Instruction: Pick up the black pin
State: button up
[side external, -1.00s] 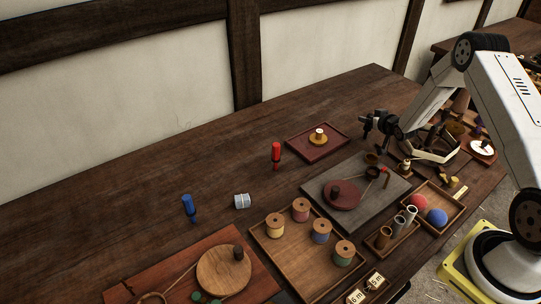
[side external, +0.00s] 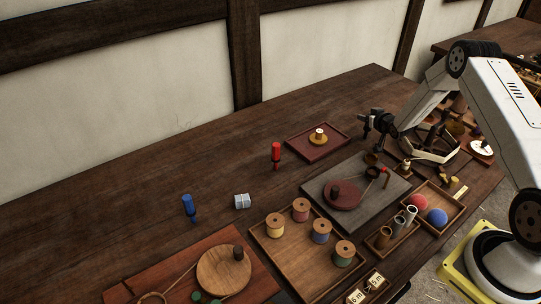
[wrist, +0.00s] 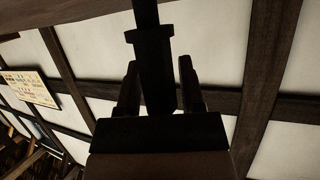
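The black pin (wrist: 155,70) shows in the wrist view as a dark shaft with a wider collar, lying between the two dark fingers of my gripper (wrist: 160,82). The fingers flank it closely and appear shut on it; the exact contact is too dark to see. In the side view my gripper (side external: 369,123) is at the right part of the table, above its surface and pointing left. The dark pin merges with the dark fingers there. A red pin (side external: 275,152) and a blue pin (side external: 188,206) stand upright on the table.
A dark red tray (side external: 306,150) lies left of my gripper. A grey board (side external: 322,184) with a maroon disc, a spool tray (side external: 285,252) and a tray with two balls (side external: 452,221) lie nearer. A small pale cylinder (side external: 242,201) is on the table. The far-left tabletop is clear.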

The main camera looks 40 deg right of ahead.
grip_shut()
jog(key=shift+r, duration=0.25)
jog(key=s+a+r, duration=0.6)
jog(key=s+r, duration=0.6)
jog(key=shift+s+r, duration=0.25)
jog(key=shift+r, duration=0.05)
dwell(0.4)
jog(key=shift+a, duration=0.2)
dwell(0.3)
